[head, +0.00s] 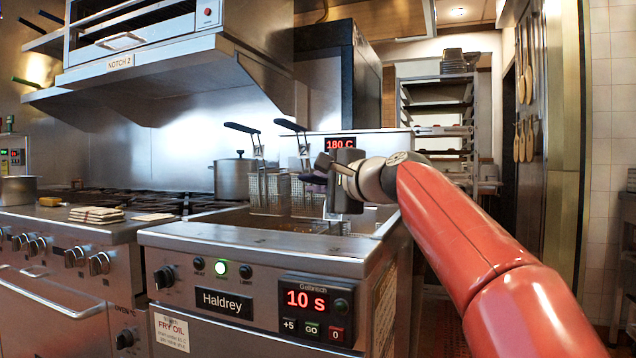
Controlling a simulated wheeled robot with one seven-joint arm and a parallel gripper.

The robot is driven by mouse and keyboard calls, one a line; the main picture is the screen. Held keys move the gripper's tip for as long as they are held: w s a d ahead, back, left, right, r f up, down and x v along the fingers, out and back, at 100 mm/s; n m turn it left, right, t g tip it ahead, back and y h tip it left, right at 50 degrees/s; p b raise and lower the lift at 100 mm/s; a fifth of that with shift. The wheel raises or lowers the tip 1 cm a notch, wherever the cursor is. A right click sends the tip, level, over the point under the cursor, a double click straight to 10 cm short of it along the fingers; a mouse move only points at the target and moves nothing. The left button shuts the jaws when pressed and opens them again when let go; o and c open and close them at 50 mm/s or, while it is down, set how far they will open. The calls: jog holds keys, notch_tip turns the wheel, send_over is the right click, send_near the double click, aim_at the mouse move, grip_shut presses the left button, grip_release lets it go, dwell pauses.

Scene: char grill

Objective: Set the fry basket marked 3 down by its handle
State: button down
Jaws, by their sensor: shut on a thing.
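My gripper (328,175) is over the right part of the fryer (270,258), shut on what looks like a dark basket handle, mostly hidden by the jaws. A part of a wire basket (335,227) shows low in the fryer below my gripper; I cannot see clearly how it joins the held handle. Two other wire fry baskets, the left one (268,190) and the middle one (306,198), stand at the back of the fryer with black handles raised up and to the left.
The fryer panel (316,308) reads 10 s, and a display behind (340,143) reads 180 C. A hood hangs above left.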

jog(key=shift+f, duration=0.25)
jog(key=c, duration=1.4)
grip_release()
jog(key=shift+c, duration=0.2)
jog(key=shift+o, duration=0.3)
jog(key=shift+f, duration=0.2)
jog(key=b+v, duration=0.2)
jog(key=v, duration=0.6)
